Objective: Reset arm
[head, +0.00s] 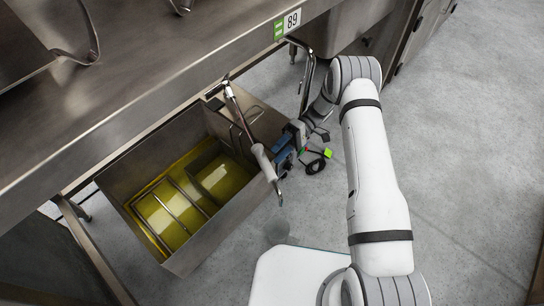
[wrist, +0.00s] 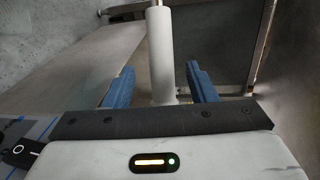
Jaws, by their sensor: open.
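My gripper (head: 284,151) is in the middle of the head view, beside a metal rod with a pale grey handle (head: 263,162). In the wrist view its two blue fingers (wrist: 160,86) are spread apart. The pale handle (wrist: 161,50) stands upright between them in that picture, with a gap on each side and its lower end near the palm. Nothing is gripped. My white arm is bent, reaching from the lower right up and back down to the rod.
A steel basin (head: 184,243) with yellowish liquid and wire frames is left of my gripper. A steel counter (head: 150,75) labelled 89 overhangs it. A black cable with a green tag (head: 327,153) shows just right of my gripper. Grey floor (head: 465,150) is clear at right.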

